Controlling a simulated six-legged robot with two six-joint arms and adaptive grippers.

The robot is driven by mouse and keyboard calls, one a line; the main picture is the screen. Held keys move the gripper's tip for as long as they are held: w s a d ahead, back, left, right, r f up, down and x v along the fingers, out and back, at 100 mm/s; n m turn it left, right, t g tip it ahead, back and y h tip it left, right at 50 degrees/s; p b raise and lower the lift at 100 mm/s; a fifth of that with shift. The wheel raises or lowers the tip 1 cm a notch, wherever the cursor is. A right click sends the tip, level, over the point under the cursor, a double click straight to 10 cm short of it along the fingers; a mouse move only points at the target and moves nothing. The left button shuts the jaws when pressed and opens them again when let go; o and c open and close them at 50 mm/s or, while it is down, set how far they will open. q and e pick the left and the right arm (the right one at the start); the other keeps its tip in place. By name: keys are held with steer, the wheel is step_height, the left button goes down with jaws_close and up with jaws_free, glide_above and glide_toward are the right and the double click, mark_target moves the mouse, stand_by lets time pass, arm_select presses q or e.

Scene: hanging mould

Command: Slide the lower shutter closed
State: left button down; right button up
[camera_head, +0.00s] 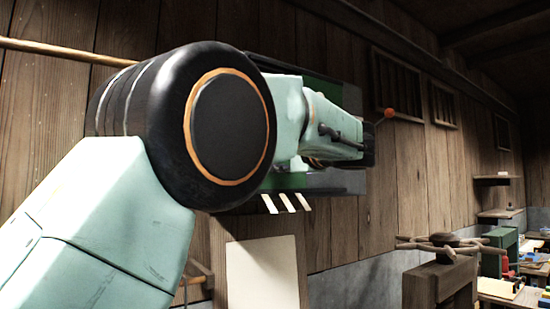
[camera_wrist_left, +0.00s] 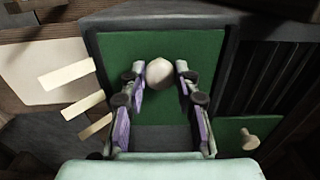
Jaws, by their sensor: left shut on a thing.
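In the left wrist view a green shutter panel (camera_wrist_left: 120,58) with a round cream knob (camera_wrist_left: 159,73) sits in a dark grey frame (camera_wrist_left: 212,27). My left gripper (camera_wrist_left: 160,80) has its purple fingers on either side of this knob and is shut on it. A second green panel (camera_wrist_left: 222,129) with its own cream knob (camera_wrist_left: 250,138) shows at the lower right. Cream slats (camera_wrist_left: 66,75) lie beside the held panel; in the head view such slats (camera_head: 286,202) hang under the cabinet. My left arm hides most of the cabinet there. My right gripper is not in view.
Dark ribbed slots (camera_wrist_left: 275,78) lie right of the held panel. A pale board (camera_head: 262,275) is below the cabinet on the plank wall (camera_head: 415,180). A small orange ball (camera_head: 389,113) shows right of my arm. A wooden post with a spoked top (camera_head: 440,245) stands at right.

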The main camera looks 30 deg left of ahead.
arm_select(q)
steer(key=shift+s+a+r, duration=0.1)
steer(key=shift+r, duration=0.1)
steer(key=c, duration=1.3)
jaws_free()
steer(key=o, duration=0.3)
steer(key=shift+a+f, duration=0.15)
steer(key=shift+a, duration=0.05)
steer(key=shift+d, duration=0.1)
steer(key=v, duration=0.7)
steer(key=shift+d, duration=0.15)
steer(key=shift+s, duration=0.1)
